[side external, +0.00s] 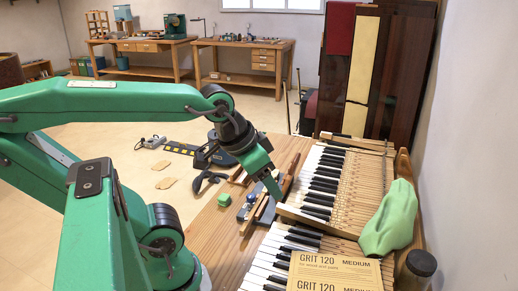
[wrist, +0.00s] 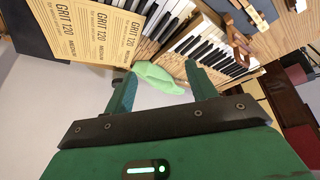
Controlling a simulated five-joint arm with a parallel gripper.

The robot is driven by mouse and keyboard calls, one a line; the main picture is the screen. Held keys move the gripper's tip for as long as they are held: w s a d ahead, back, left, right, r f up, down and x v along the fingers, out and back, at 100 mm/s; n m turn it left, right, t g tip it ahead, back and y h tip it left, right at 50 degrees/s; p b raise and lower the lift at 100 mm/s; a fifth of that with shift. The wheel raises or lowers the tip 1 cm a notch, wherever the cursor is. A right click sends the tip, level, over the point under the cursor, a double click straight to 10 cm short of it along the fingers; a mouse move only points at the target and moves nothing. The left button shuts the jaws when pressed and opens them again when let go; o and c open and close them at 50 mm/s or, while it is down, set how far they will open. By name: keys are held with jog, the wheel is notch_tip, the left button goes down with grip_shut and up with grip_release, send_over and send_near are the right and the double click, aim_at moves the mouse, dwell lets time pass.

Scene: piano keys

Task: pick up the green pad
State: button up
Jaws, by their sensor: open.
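A small green block-like pad (side external: 224,199) sits on the wooden bench, left of the keyboard, in the side view. I cannot make it out in the wrist view. A pale green cloth (side external: 390,220) lies draped on the right end of the keys; it also shows in the wrist view (wrist: 158,78), beyond the fingers. My gripper (side external: 272,186) is above the keyboard's left edge, to the right of the small pad and apart from it. In the wrist view my gripper (wrist: 162,88) has its two fingers wide apart with nothing held between them.
Wooden-handled tools (side external: 262,207) lie between the small pad and the piano keys (side external: 318,185). Sandpaper sheets (side external: 335,272) cover the near keys. A dark jar (side external: 416,268) stands at the right. A dark clamp-like tool (side external: 208,180) lies behind the pad. Bare bench (side external: 205,235) is in front of it.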

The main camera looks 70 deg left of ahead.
jog(key=w+a+f+n+g+y, duration=0.1)
jog(key=w+a+f+n+g, duration=0.15)
jog(key=a, duration=0.35)
jog(key=n+g+h, duration=0.1)
jog(key=n+g, duration=0.2)
jog(key=n, duration=0.3)
send_over(224, 196)
jog(key=f, duration=1.3)
jog(key=shift+d+f, duration=0.25)
jog(key=shift+f, duration=0.15)
jog(key=shift+s+a+f, duration=0.1)
jog(key=shift+a+f, duration=0.1)
jog(key=shift+f, duration=1.3)
jog(key=shift+f, duration=0.1)
jog(key=shift+f, duration=2.45)
